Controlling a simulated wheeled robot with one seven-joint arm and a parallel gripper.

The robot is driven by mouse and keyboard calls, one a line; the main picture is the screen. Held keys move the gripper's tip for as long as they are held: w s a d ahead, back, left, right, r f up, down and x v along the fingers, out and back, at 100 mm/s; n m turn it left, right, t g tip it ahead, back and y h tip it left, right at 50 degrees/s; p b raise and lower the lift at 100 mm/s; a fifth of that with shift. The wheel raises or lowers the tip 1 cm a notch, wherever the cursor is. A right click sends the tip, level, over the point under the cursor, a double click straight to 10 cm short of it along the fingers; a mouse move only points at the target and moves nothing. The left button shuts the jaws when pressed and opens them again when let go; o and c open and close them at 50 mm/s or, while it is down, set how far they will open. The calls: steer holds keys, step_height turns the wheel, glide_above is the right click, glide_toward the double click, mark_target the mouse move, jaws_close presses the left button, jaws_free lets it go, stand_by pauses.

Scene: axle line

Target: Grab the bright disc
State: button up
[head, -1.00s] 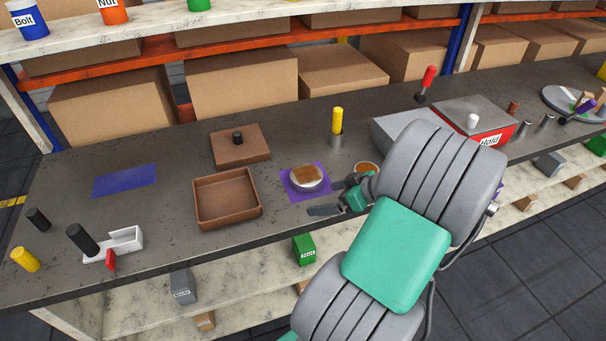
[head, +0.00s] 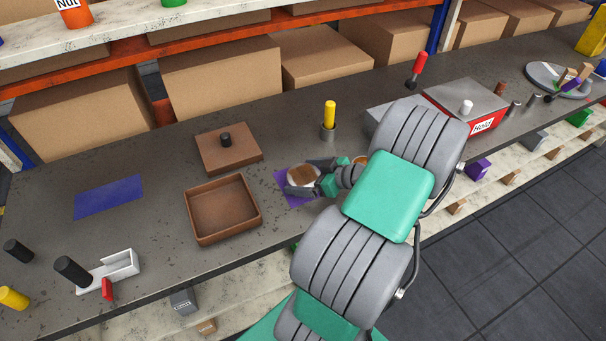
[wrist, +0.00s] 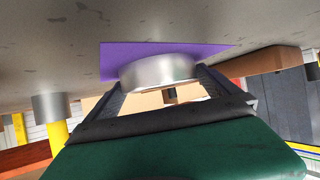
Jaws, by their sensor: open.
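The bright disc (head: 301,175), a short silvery cylinder with a brownish reflection on top, sits on a purple mat (head: 283,183) on the workbench. In the wrist view the disc (wrist: 158,71) shows its shiny side wall, and the purple mat (wrist: 112,60) lies against the bench surface. My gripper (head: 309,177) is open, with one finger on each side of the disc. In the wrist view the fingers of my gripper (wrist: 163,84) flank the disc. Whether either finger touches it cannot be told.
An open brown tray (head: 190,212) and a brown lid with a black knob (head: 229,155) are left of the mat. A yellow-handled peg in a grey holder (head: 329,118) stands behind. Another round piece (head: 360,160) is partly hidden by my arm. A blue mat (head: 108,197) lies far left.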

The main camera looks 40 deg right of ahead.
steer(key=shift+w+f, duration=0.1)
steer(key=shift+w, duration=0.05)
steer(key=c, duration=1.8)
steer(key=shift+c, duration=0.2)
